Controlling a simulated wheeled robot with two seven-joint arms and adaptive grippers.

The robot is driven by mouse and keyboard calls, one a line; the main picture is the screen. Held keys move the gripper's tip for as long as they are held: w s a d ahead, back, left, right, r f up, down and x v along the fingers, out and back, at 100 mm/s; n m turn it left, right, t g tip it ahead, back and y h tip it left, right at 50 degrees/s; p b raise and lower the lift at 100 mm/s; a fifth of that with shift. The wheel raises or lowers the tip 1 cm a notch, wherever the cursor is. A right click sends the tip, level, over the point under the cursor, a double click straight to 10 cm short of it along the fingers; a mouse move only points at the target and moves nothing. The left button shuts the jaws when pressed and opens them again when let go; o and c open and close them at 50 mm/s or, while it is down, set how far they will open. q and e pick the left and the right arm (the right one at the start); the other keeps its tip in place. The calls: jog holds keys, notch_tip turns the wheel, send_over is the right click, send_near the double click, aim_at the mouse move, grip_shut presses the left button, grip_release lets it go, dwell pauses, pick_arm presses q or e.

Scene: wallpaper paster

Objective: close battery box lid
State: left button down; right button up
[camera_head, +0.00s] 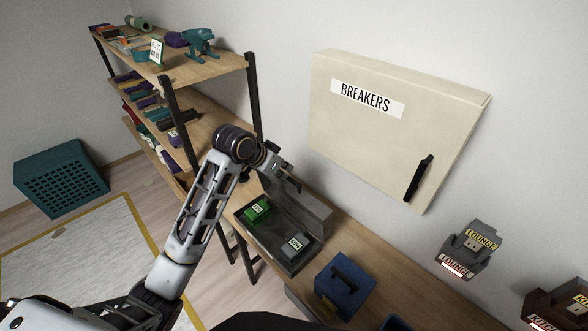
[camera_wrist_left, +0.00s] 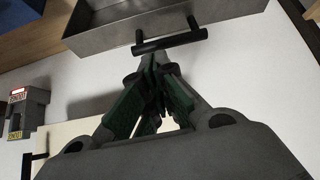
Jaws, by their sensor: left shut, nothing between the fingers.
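The battery box (camera_head: 272,252) is a dark grey metal tray on the wooden bench, with a green battery (camera_head: 257,211) and a grey battery (camera_head: 294,246) inside. Its grey lid (camera_head: 308,207) stands raised at the back, so the box is open. My left gripper (camera_head: 287,180) is at the upper left end of the lid, near the wall. In the left wrist view the dark fingers (camera_wrist_left: 155,65) are together and empty, close to the black bar handle (camera_wrist_left: 170,42) on the lid's edge (camera_wrist_left: 100,42). I cannot tell whether they touch it. My right gripper is out of view.
A cream BREAKERS cabinet (camera_head: 388,125) hangs on the wall just above. A blue box (camera_head: 345,284) sits on the bench to the right. A loaded shelf (camera_head: 205,68) stands left, and a LOUNGE switch unit (camera_head: 470,250) is on the wall at right.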

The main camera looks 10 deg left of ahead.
pick_arm(q)
jog(key=shift+m, duration=0.4)
jog(key=w+r, duration=0.2)
jog(key=r, duration=0.1)
jog(key=w+r, duration=0.1)
jog(key=r, duration=0.1)
jog(key=shift+d, duration=0.2)
jog(key=shift+f, duration=0.15)
jog(key=shift+w+d+f+p, duration=0.3)
jog(key=shift+w+f+p, duration=0.15)
jog(key=shift+f, duration=1)
jog(key=shift+w+d+f+p, duration=0.3)
jog(key=shift+f+p, duration=0.25)
jog(key=shift+f, duration=0.9)
jog(key=shift+w+d+f+p, duration=0.25)
jog(key=shift+w+f+p, duration=0.25)
jog(key=shift+f, duration=0.95)
jog(key=shift+t+h, duration=0.3)
